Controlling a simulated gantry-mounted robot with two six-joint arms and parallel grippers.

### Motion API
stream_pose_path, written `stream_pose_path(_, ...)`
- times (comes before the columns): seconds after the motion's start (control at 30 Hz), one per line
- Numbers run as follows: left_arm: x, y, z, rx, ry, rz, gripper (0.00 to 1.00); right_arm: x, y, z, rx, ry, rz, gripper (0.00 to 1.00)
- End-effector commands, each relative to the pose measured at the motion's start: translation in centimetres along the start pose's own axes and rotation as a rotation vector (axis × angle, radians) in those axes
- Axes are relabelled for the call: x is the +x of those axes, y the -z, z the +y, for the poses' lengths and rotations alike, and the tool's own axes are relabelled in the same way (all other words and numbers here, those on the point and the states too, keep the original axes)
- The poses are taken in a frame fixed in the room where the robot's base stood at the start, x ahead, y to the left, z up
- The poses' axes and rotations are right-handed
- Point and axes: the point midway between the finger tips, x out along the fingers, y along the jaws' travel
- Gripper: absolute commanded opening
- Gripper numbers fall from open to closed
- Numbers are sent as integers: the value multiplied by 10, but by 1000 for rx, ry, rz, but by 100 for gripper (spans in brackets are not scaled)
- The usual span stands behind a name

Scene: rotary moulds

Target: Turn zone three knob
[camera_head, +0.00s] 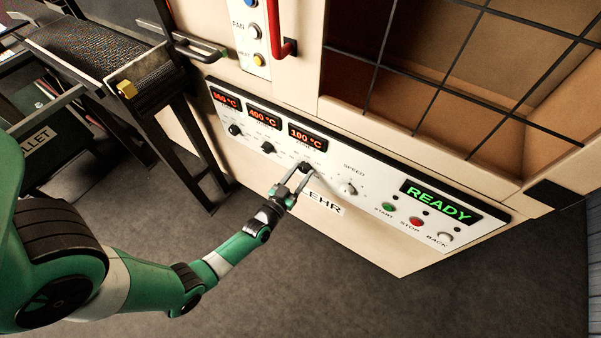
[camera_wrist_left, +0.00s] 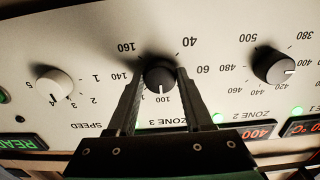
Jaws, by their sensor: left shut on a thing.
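The black zone three knob (camera_head: 304,166) sits on the white control panel, below the display (camera_head: 307,137) reading 100 °C. In the left wrist view the zone three knob (camera_wrist_left: 160,75) has its white pointer line at the 100 mark. My left gripper (camera_head: 299,174) is at this knob. In the left wrist view its two fingers (camera_wrist_left: 160,85) lie on either side of the knob and are shut on it. My right gripper is in neither view.
The zone two knob (camera_wrist_left: 273,66) and white speed knob (camera_wrist_left: 54,83) flank the gripped knob. Start (camera_head: 389,207) and stop (camera_head: 415,222) buttons and a green READY display (camera_head: 440,201) are further right. A red handle (camera_head: 277,30) sticks out above. A dark conveyor (camera_head: 95,45) stands at left.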

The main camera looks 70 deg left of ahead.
Motion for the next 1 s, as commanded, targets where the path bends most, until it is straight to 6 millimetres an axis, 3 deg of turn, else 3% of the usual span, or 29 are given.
stream_pose_path(0.37, 0, -1, 0, -128, 0, 0, 0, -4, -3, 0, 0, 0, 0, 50)
stream_pose_path(1.0, 0, 0, 1, -632, -1, 0, 0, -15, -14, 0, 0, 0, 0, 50)
